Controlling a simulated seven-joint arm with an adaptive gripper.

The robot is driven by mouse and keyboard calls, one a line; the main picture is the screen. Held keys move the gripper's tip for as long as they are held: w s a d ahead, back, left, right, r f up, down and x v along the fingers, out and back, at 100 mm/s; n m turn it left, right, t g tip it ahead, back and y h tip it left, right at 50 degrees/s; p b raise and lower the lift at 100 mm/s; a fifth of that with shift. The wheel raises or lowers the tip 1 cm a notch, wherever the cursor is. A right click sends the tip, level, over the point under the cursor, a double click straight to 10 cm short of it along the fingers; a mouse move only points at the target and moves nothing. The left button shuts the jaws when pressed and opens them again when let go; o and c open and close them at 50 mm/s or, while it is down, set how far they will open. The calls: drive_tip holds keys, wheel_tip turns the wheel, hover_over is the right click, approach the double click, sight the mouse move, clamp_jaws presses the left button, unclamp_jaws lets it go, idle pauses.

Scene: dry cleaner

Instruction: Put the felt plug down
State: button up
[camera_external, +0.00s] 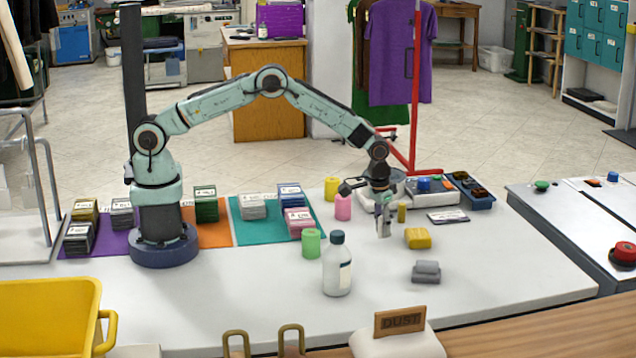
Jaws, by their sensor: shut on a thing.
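My gripper (384,226) points down over the right half of the white counter (470,265). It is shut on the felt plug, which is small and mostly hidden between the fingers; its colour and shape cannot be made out. The fingertips are low, close to the counter top; whether the plug touches the counter cannot be told.
Near my gripper stand a pink cylinder (343,207), a small yellow cylinder (402,212), a yellow block (417,238) and a grey block (426,272). A green cylinder (311,243) and a white bottle (337,268) stand left. The counter's front right is bare.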

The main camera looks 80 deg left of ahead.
drive_tip(key=shift+f, duration=1.3)
drive_tip(key=shift+s, duration=0.1)
drive_tip(key=shift+f, duration=0.15)
drive_tip(key=o, duration=0.7)
drive_tip(key=shift+o, duration=0.2)
